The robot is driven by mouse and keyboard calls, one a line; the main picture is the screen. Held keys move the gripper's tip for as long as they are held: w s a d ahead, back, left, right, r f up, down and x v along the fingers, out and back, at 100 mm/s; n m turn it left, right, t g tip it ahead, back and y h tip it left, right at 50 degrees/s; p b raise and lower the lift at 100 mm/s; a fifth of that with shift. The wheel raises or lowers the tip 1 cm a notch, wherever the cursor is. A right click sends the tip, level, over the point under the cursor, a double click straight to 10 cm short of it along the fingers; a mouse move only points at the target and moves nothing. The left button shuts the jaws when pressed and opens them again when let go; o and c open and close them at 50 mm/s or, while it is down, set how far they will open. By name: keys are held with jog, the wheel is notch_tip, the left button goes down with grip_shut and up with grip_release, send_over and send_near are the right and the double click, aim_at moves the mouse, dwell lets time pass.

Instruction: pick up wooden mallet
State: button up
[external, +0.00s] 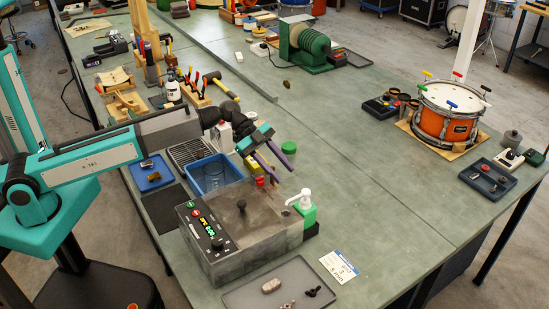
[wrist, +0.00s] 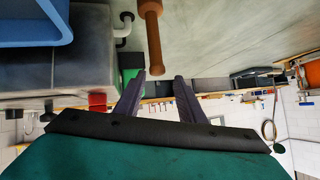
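A mallet-like tool (external: 226,89) with a yellowish wooden handle lies at the tool rack, left of centre in the external view. My gripper (external: 284,175) is well away from it, above the bench between the grey control box and the green-capped jar. Its two purple fingers are spread and nothing shows held. In the wrist view the gripper (wrist: 160,76) is also open. There a brown wooden-looking rod (wrist: 152,38) with a flared end reaches toward the gap between the fingertips. I cannot tell whether it is the mallet or how far ahead it is.
The grey control box (external: 225,258) and a white-topped green pump bottle (external: 305,207) stand close below my gripper. A blue bin (external: 232,166) and the green-capped jar (external: 289,148) are nearby. An orange drum (external: 440,122) stands at right. The middle of the bench is mostly clear.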

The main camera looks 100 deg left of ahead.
aim_at(272, 180)
jog(key=s+a+f+n+t+h+b, duration=0.1)
jog(key=s+a+h, duration=0.2)
jog(key=s, duration=0.2)
jog(key=shift+s+a+f, duration=0.15)
jog(key=shift+s+f, duration=0.05)
jog(key=shift+w+d+f, duration=0.25)
jog(key=shift+w+d, duration=0.1)
jog(key=shift+w, duration=0.15)
jog(key=shift+w, duration=0.1)
jog(key=shift+p+x, duration=0.65)
jog(key=shift+x, duration=2.4)
